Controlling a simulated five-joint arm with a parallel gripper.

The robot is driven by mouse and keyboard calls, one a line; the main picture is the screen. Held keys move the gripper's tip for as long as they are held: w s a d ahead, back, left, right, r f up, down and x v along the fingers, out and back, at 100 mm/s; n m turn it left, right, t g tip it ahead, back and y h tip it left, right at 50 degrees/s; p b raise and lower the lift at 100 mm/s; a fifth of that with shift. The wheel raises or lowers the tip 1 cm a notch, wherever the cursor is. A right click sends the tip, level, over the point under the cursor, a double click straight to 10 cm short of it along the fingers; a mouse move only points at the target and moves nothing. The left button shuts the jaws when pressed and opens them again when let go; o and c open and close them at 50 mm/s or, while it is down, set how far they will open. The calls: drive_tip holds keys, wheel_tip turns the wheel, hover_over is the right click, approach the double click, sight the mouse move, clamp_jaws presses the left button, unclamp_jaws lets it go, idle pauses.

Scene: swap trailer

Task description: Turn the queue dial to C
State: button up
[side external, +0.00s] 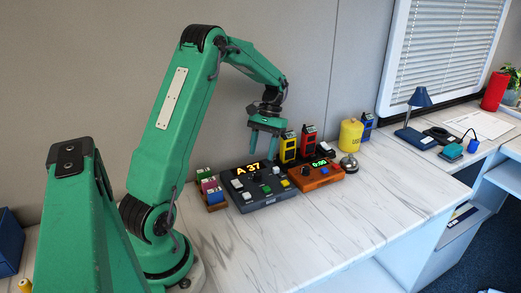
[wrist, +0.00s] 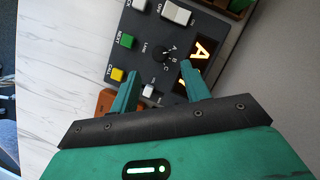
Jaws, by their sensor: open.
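The queue dial (wrist: 157,55) is a small black round knob on the dark control panel (wrist: 130,50), with the letters A, B and C beside it in the wrist view. Its exact pointer setting is too small to read. The panel's lit display shows "A" (wrist: 201,48) there and "A 37" (side external: 248,168) in the side view. My gripper (side external: 267,150) is open and empty above the back of the panel (side external: 266,201). In the wrist view my fingertips (wrist: 157,66) point toward the panel, with the dial between and slightly beyond them, apart from it.
The panel also carries a green NEXT button (wrist: 128,41), a yellow CALL button (wrist: 117,75) and white switches. An orange box (side external: 316,179) and a bell (side external: 348,164) stand to its right, coloured card holders (side external: 211,191) to its left. The front counter is clear.

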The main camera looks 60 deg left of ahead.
sight(258, 173)
drive_tip(key=shift+x, duration=3.4)
drive_tip(key=c, duration=1)
drive_tip(key=shift+d+m, duration=0.15)
drive_tip(key=shift+m, duration=1.25)
drive_tip(key=o, duration=1)
drive_tip(key=shift+r, duration=0.1)
drive_tip(key=v, duration=0.7)
drive_tip(key=shift+w+r, duration=0.15)
drive_tip(key=shift+r, duration=0.1)
